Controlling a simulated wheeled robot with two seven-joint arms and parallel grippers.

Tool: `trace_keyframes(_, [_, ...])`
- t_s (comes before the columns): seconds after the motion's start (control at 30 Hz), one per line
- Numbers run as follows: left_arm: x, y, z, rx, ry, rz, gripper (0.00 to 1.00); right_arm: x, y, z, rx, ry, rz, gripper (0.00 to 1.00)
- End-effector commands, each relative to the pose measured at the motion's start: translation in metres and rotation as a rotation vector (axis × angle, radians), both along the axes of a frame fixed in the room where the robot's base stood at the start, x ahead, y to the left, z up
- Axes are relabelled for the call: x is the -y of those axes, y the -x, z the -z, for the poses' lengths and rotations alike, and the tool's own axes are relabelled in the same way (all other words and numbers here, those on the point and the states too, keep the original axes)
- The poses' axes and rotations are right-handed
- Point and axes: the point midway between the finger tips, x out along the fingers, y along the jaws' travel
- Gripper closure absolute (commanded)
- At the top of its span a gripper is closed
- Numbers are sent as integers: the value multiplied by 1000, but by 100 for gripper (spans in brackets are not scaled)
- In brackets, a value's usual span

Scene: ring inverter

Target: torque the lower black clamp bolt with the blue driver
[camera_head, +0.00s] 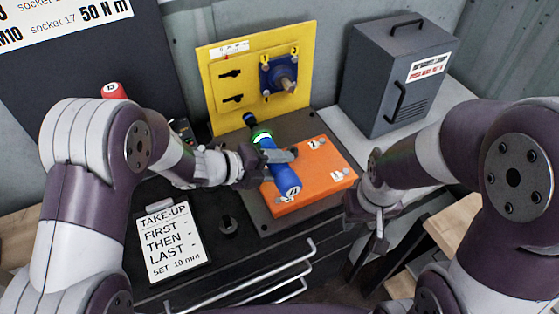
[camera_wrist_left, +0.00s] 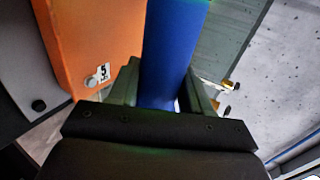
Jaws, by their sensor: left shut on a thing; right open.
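The blue driver (camera_head: 286,183) is in my left gripper (camera_head: 272,160), which is shut around its blue body. In the left wrist view the blue shaft (camera_wrist_left: 172,50) stands between the fingers (camera_wrist_left: 165,95). The yellow plate (camera_head: 300,40) stands upright with two black slots (camera_head: 231,74) at its left and a blue part with a grey shaft (camera_head: 285,83) at its right. I cannot make out which black piece is the lower clamp bolt. My right gripper (camera_head: 376,225) is open and empty at the front right.
The orange block (camera_head: 330,183) with small numbered labels lies on the dark base plate, close under the driver. A grey cabinet (camera_head: 385,75) stands at the back right. A card (camera_head: 168,243) reading "TAKE-UP" lies front left. A red-capped tool (camera_head: 113,91) stands behind my left arm.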

Motion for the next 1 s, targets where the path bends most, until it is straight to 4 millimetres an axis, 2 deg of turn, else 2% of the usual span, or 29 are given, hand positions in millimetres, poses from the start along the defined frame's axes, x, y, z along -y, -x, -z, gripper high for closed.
trace_keyframes(0.23, [-2, -6, -3, 4, 3, -1, 97, 0, 0, 0, 0, 0, 0, 57])
trace_keyframes(0.9, [-24, -60, -2, 4, 3, -1, 97, 0, 0, -9, 0, 0, 0, 57])
trace_keyframes(1.0, [-24, -59, -2, 4, 2, 1, 97, 0, 0, -9, 0, 0, 0, 57])
